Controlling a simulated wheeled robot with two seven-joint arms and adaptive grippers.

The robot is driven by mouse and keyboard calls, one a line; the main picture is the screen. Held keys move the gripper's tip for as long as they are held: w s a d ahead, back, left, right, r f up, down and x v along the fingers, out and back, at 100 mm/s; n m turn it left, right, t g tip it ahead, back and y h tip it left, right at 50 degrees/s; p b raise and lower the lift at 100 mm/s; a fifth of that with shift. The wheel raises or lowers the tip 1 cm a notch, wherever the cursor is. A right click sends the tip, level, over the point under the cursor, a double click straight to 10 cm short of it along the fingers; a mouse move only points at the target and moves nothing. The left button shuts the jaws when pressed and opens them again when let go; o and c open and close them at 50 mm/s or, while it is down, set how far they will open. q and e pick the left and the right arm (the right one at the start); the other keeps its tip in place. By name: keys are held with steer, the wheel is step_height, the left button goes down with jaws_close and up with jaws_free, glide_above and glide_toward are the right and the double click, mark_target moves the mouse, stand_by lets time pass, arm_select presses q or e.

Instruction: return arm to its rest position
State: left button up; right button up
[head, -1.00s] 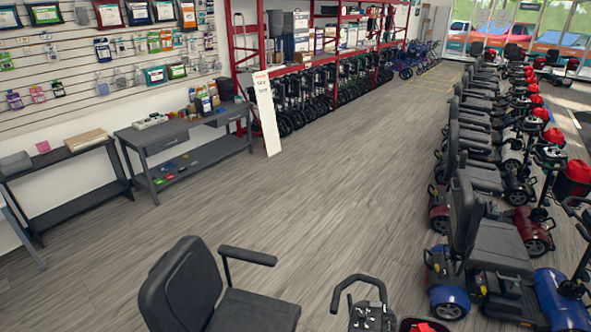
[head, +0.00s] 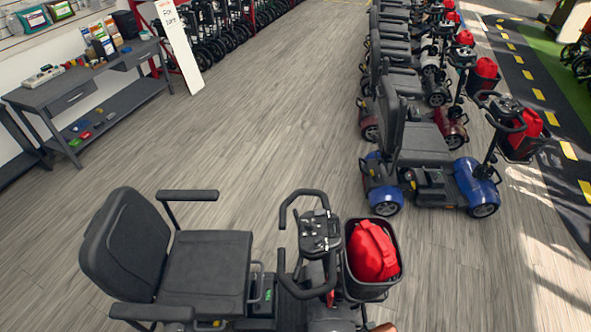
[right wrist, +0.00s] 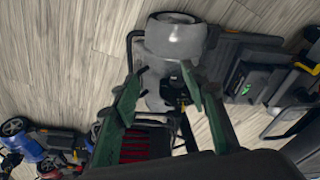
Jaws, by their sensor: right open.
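My right gripper (right wrist: 160,75) shows in the right wrist view. Its two green fingers stand apart, with nothing seen held between them. Behind the fingers are grey and dark parts of a scooter; whether the fingers touch them I cannot tell. In the head view the nearest scooter has a black seat (head: 205,270), a black tiller (head: 320,230) and a basket holding a red bag (head: 372,250). Neither gripper can be made out in the head view. My left gripper is not in view.
A row of scooters, the nearest blue (head: 475,188), stands at the right. A grey workbench (head: 95,85) and a white sign board (head: 180,45) stand at the left. The wooden floor (head: 270,110) between them is clear.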

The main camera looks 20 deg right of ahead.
steer(key=s+f+b, duration=0.2)
steer(key=s+f, duration=0.2)
steer(key=f, duration=0.9)
steer(key=s+f+g+b, duration=0.2)
steer(key=s+f+b, duration=0.2)
steer(key=s+f, duration=1.6)
step_height(320, 180, down, 2)
steer(key=shift+s+a+f+n, duration=0.15)
steer(key=shift+s+a+n, duration=0.15)
steer(key=shift+n, duration=0.1)
